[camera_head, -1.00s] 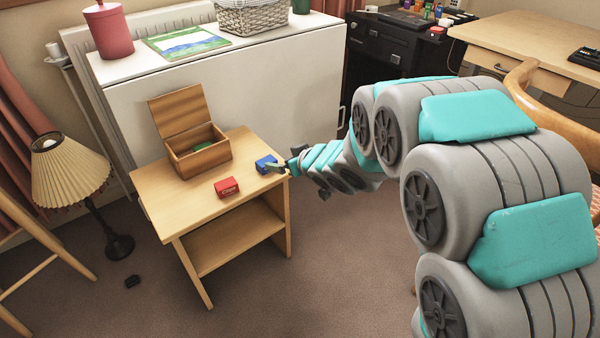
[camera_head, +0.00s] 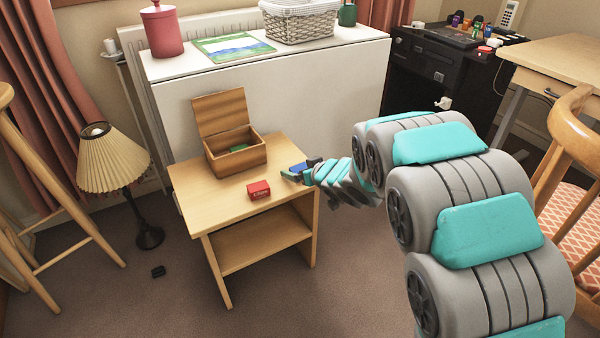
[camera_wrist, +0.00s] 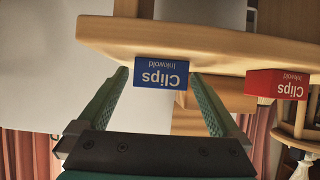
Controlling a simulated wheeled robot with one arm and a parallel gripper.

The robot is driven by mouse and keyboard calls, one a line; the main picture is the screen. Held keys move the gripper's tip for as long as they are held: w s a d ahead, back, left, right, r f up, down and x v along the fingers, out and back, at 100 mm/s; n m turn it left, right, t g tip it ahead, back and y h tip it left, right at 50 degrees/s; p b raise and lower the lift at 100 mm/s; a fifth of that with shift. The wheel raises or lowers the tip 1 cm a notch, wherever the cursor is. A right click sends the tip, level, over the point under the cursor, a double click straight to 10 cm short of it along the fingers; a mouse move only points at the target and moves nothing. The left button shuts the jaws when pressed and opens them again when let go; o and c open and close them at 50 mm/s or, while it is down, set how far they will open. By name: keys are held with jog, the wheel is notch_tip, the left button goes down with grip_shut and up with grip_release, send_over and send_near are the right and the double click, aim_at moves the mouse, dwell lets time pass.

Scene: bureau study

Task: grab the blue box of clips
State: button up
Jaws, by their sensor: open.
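The blue box of clips (camera_head: 299,168) sits at the right edge of the small wooden table (camera_head: 190,200). In the wrist view, which is upside down, the blue box (camera_wrist: 161,73) shows its "Clips" label between the two green fingers. My gripper (camera_head: 290,173) is at that table edge and partly covers the box in the head view. In the wrist view my gripper (camera_wrist: 160,85) is open, with a finger on each side of the box. I cannot tell whether the fingers touch it.
A red clips box (camera_head: 258,190) stands left of the blue one; it also shows in the wrist view (camera_wrist: 276,84). An open wooden box (camera_head: 235,155) with something green inside stands behind. A lamp (camera_head: 112,160) is at left, a wooden chair (camera_head: 572,160) at right.

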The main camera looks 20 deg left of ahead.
jog(key=shift+a, duration=0.1)
jog(key=c, duration=1.4)
